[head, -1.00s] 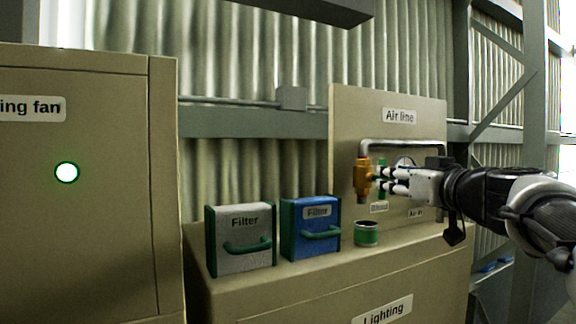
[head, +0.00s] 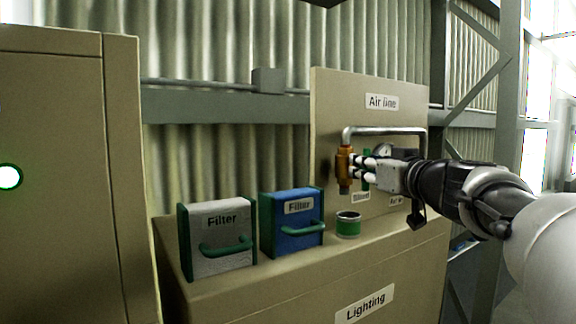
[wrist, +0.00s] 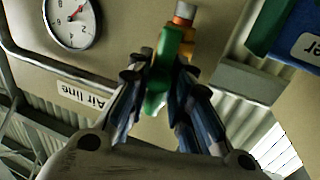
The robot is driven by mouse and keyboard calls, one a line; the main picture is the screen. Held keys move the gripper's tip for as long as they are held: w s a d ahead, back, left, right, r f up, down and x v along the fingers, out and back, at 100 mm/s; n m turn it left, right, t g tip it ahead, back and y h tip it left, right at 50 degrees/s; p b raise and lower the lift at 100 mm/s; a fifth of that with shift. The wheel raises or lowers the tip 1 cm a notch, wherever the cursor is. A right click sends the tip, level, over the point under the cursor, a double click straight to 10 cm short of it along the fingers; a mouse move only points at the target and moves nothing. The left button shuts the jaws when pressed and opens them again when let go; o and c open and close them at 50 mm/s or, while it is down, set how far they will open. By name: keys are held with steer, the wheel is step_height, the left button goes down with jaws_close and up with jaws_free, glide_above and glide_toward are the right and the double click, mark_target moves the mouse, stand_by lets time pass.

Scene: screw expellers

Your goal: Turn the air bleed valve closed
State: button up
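The air bleed valve has an orange-brass body (head: 344,163) on the beige "Air line" panel (head: 330,100). It hangs from the left end of a grey pipe. Its green handle (wrist: 160,72) lies between my fingers in the wrist view, with the brass body just behind it. My gripper (head: 365,170) reaches in from the right. Its two fingers (wrist: 163,75) close in on both sides of the handle and appear to touch it. In the head view the fingers hide part of the handle.
A pressure gauge (wrist: 70,20) sits beside the valve. A green can (head: 348,226), a blue filter box (head: 290,240) and a grey filter box (head: 218,250) stand on the beige "Lighting" cabinet (head: 300,290). A tall beige cabinet (head: 60,200) is at the left.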

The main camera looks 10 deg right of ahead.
jaws_close()
